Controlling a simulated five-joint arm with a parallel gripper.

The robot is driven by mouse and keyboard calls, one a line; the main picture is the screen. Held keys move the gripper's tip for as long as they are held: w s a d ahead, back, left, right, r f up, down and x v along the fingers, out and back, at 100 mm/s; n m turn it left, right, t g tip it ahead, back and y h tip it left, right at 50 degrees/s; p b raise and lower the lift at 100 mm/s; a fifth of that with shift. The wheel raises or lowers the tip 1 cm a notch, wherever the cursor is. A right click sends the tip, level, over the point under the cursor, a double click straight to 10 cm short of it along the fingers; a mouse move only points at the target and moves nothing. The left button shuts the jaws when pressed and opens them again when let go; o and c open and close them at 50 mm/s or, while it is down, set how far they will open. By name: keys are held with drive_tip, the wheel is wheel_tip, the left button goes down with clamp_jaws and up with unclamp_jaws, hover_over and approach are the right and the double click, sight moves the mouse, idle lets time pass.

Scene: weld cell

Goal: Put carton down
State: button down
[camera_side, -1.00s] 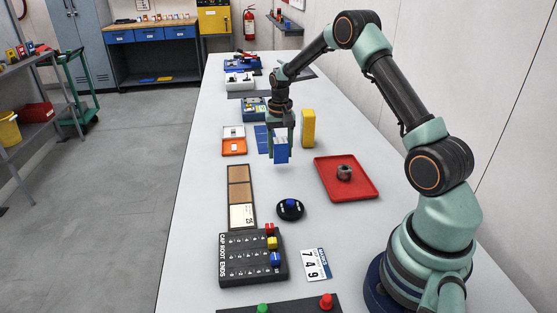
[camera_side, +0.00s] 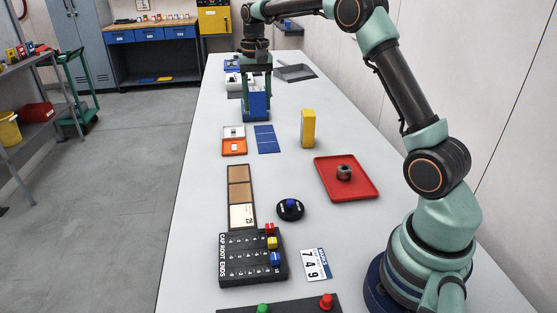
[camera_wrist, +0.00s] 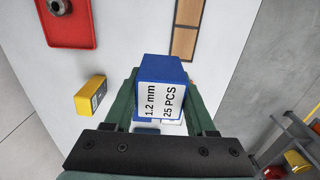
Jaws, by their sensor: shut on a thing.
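A blue carton (camera_wrist: 161,95) with a white label reading "1.2 mm" and "25 PCS" is between the green fingers of my gripper (camera_wrist: 162,100). In the side view, my gripper (camera_side: 257,95) points down over the far part of the table, shut on the carton (camera_side: 256,103). A blue object lies at or just under the carton there; whether the carton touches it or the table is hard to tell.
On the table (camera_side: 205,200), a flat blue mat (camera_side: 266,139), a yellow box (camera_side: 308,128), a white and orange tray pair (camera_side: 234,147) and a red tray (camera_side: 347,182) with a metal ring (camera_side: 344,173) lie nearer. A dark grey tray (camera_side: 296,73) lies farther back.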

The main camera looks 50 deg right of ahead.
drive_tip(key=w+a, duration=0.2)
drive_tip(key=a, duration=0.5)
drive_tip(key=w+a, duration=0.3)
drive_tip(key=a, duration=0.4)
hover_over(215, 192)
wheel_tip(215, 192, down, 15)
drive_tip(key=shift+f, duration=2.5)
drive_tip(key=shift+f, duration=0.15)
drive_tip(key=shift+c, duration=1.1)
unclamp_jaws()
